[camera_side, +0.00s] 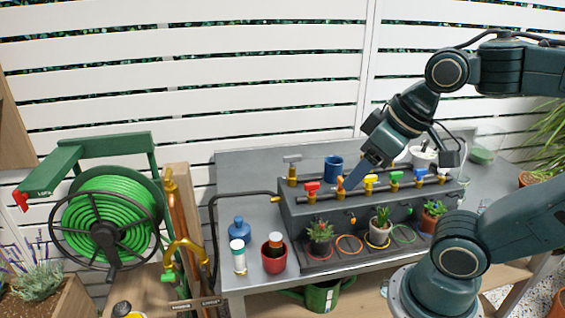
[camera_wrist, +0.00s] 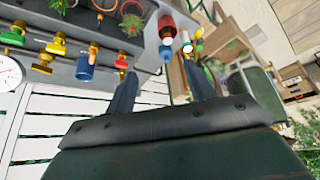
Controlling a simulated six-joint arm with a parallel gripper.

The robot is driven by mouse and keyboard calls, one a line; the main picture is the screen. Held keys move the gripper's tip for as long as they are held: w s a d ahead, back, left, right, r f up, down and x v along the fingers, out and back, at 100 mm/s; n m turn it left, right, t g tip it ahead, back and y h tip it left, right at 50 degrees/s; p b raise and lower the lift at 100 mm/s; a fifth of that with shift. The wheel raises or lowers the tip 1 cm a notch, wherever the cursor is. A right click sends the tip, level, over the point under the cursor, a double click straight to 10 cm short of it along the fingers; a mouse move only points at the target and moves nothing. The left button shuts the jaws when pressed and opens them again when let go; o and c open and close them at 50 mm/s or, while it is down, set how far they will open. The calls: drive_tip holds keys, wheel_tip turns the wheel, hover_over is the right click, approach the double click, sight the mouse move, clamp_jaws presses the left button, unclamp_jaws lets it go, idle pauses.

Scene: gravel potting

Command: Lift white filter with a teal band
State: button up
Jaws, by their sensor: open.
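The white filter with a teal band (camera_side: 239,261) stands upright on the grey bench near its front left corner in the side view. It stands just left of a red pot (camera_side: 274,262) and in front of a blue bottle (camera_side: 239,230). My gripper (camera_side: 348,186) is to the right of the filter and well apart from it, above the valve row. In the wrist view my gripper (camera_wrist: 160,68) shows two separated fingers with nothing held between them.
A dark valve block (camera_side: 300,215) with several coloured taps fills the bench's middle, with small plants and coloured rings along its front. A blue cup (camera_side: 333,169) stands behind it. A black hose (camera_side: 213,240) bends over the bench's left side. A green hose reel (camera_side: 105,230) stands further left.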

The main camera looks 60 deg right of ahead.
drive_tip(key=w, duration=0.1)
drive_tip(key=m+g, duration=0.6)
drive_tip(key=m, duration=0.1)
hover_over(237, 243)
wheel_tip(237, 243, down, 10)
drive_tip(key=shift+r, duration=0.15)
drive_tip(key=shift+f, duration=4.3)
drive_tip(key=shift+f, duration=0.1)
drive_tip(key=shift+f, duration=2.5)
